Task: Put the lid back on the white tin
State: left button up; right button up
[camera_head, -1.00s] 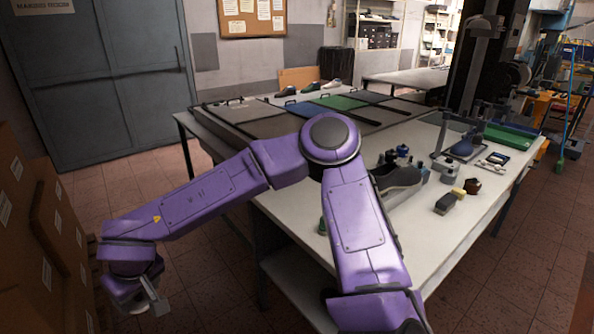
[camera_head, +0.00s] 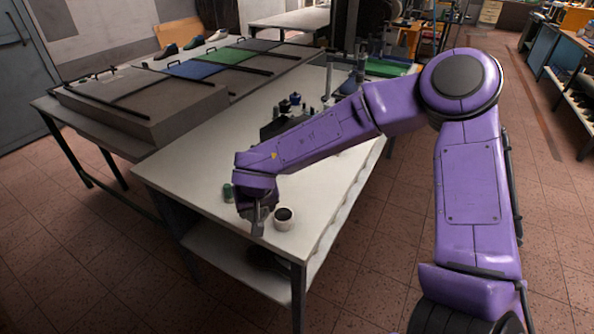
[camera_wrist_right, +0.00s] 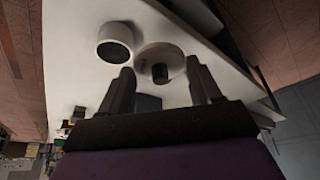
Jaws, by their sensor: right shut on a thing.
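The white tin (camera_head: 284,218) stands open on the near corner of the white table, with its dark inside showing. It also shows in the right wrist view (camera_wrist_right: 115,44), left of the lid. The pale round lid (camera_wrist_right: 143,57) with a dark knob is between the fingers of my right gripper (camera_wrist_right: 162,78), which is shut on it. In the head view my right gripper (camera_head: 259,226) is just left of the tin and the lid cannot be made out there. Whether the lid touches the table is unclear. My left gripper is not in view.
A small green object (camera_head: 228,192) stands on the white table (camera_head: 185,178) just left of my gripper. Small bottles (camera_head: 290,102) and a dark shoe shape stand farther back, partly behind my arm. A case with coloured panels (camera_head: 150,105) lies along the left.

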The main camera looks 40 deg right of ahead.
pick_arm(q)
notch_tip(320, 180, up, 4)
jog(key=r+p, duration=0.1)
jog(key=p, duration=0.2)
pick_arm(e)
jog(key=d+r+m+h, duration=0.2)
jog(key=d+r+m, duration=0.1)
jog(key=d+m, duration=0.3)
jog(key=shift+n+g, duration=0.5)
jog(key=f+b, duration=0.1)
jog(key=b, duration=0.1)
jog(key=d+f+b, duration=0.1)
jog(key=f+b, duration=0.3)
jog(key=b, duration=0.1)
jog(key=shift+s+d, duration=0.15)
jog(key=shift+s, duration=0.1)
jog(key=shift+f, duration=1)
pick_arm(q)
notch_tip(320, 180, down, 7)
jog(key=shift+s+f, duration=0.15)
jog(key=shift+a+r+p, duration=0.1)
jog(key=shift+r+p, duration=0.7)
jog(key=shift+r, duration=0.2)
pick_arm(e)
jog(key=shift+r, duration=0.15)
pick_arm(q)
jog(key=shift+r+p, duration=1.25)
jog(key=shift+p, duration=0.05)
pick_arm(e)
jog(key=shift+f, duration=0.25)
